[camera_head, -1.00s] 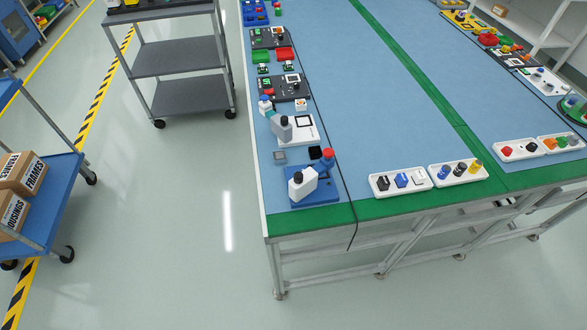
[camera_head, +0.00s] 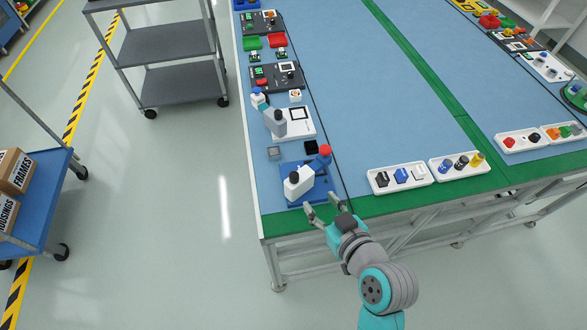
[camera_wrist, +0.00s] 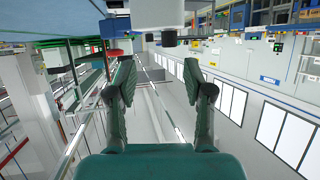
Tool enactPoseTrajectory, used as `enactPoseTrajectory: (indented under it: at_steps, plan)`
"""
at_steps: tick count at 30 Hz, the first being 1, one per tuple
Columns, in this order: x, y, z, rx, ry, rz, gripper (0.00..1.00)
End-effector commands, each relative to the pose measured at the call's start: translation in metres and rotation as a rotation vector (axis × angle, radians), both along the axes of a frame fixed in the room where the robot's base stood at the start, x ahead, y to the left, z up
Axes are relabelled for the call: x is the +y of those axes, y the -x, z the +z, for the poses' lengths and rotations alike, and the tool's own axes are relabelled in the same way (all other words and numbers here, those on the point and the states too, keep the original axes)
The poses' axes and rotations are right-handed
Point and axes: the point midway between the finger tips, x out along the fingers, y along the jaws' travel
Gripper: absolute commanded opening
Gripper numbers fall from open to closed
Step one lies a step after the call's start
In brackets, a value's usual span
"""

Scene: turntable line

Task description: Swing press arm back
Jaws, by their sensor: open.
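The press has a blue base (camera_head: 291,197), a white body (camera_head: 298,184) with a dark top, and a blue press arm (camera_head: 318,163) ending in a red knob (camera_head: 325,150). It stands at the near left corner of the table, its arm pointing to the back right. My gripper (camera_head: 322,203) is open and empty, at the table's near edge just in front of the press and apart from the knob. In the wrist view my gripper (camera_wrist: 160,78) also shows open, with nothing between the fingers. A white block at the top there is cut off; I cannot tell what it is.
Behind the press are a small black square block (camera_head: 311,146) and a white fixture (camera_head: 304,129). The blue table middle (camera_head: 380,100) is clear.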

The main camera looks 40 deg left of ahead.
Motion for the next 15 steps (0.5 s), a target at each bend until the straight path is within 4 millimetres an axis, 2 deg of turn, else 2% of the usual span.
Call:
enactPoseTrajectory:
  at_steps: [3, 6, 11, 15]
  plan:
    - [0.013, 0.0, 0.01, -0.01, 0.004, 0.047, 0.52]
    - [0.019, 0.0, 0.011, -0.013, 0.005, 0.061, 0.52]
    - [0.032, -0.005, 0.005, -0.012, 0.007, 0.063, 0.52]
    - [0.053, -0.014, -0.004, -0.012, 0.006, 0.063, 0.52]
